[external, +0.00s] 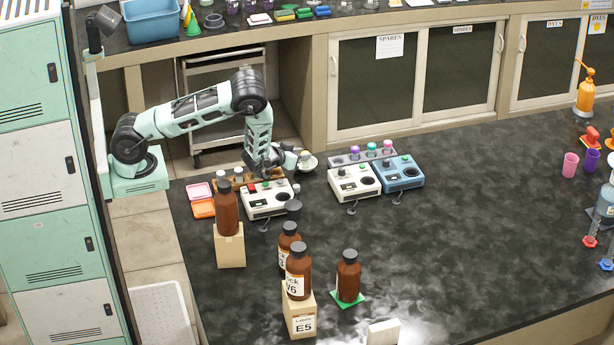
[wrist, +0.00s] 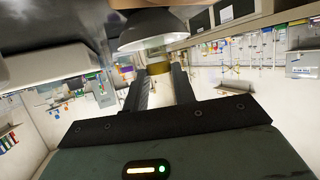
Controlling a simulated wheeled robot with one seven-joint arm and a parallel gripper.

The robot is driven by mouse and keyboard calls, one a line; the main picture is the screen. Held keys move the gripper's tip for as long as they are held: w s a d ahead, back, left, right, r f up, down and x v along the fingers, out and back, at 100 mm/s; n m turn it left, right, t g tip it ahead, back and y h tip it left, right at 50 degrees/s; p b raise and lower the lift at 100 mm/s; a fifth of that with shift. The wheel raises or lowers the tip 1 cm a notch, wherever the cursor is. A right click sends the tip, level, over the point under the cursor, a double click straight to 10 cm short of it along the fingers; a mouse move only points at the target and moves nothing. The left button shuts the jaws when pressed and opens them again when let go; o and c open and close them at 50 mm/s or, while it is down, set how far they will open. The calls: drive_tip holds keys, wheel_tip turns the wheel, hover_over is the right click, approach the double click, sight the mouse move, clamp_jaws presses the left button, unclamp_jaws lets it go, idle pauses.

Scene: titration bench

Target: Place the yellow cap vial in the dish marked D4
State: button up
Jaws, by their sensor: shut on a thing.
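My gripper (external: 302,157) is at the far left part of the bench, beyond the left instrument box. In the wrist view its two dark fingers (wrist: 160,75) are shut on a small vial with a yellowish-brown band (wrist: 158,68). Most of the vial is hidden. A pale, round dish-like thing (external: 310,166) shows right at the fingertips. In the wrist view a grey bowl shape (wrist: 152,30) is close beyond the vial. I cannot tell whether the vial touches it. No D4 mark is legible in either view.
A white instrument box (external: 268,200) stands just in front of my gripper. Another white box (external: 353,183) and a blue one (external: 399,174) stand to its right, before a rack of capped vials (external: 350,158). Brown bottles (external: 298,272) stand nearer. The middle of the bench is clear.

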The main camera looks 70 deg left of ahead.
drive_tip(key=shift+f, duration=0.2)
drive_tip(key=o, duration=1)
drive_tip(key=shift+r, duration=0.15)
